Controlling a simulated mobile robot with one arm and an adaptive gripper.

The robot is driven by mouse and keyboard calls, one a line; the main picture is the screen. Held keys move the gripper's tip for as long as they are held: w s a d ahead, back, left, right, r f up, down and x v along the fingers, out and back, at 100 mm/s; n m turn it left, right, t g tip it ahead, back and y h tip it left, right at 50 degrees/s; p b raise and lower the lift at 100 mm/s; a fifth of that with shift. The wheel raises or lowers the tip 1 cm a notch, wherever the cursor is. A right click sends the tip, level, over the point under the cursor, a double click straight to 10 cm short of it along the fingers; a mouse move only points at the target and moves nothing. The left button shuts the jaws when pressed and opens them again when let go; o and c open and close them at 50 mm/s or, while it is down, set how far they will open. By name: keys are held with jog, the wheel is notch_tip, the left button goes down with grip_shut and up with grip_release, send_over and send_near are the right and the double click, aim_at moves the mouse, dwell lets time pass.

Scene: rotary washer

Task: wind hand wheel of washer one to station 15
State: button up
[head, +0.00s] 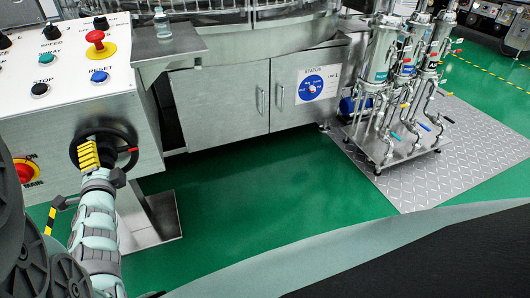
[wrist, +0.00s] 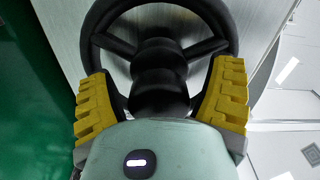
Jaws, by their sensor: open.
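The black hand wheel (head: 127,134) is mounted on the side of the grey control cabinet below the button panel. A red mark shows on its right side in the head view. In the wrist view the wheel (wrist: 163,8) fills the top, with its spokes and a ribbed black hub or handle (wrist: 160,75) in the middle. My gripper (head: 88,155) is at the wheel. In the wrist view its yellow fingers (wrist: 160,98) are spread on either side of the ribbed part, with gaps showing. The station reading is too small to read.
The button panel (head: 60,65) with a red emergency knob (head: 96,38) is above the wheel. Steel cabinets (head: 222,102) with a blue status dial (head: 311,88) stand behind. Pipes and filters (head: 385,70) stand on a checkered plate at right. Green floor (head: 250,185) is open between.

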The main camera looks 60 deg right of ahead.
jog(key=v, duration=1.2)
dwell(0.5)
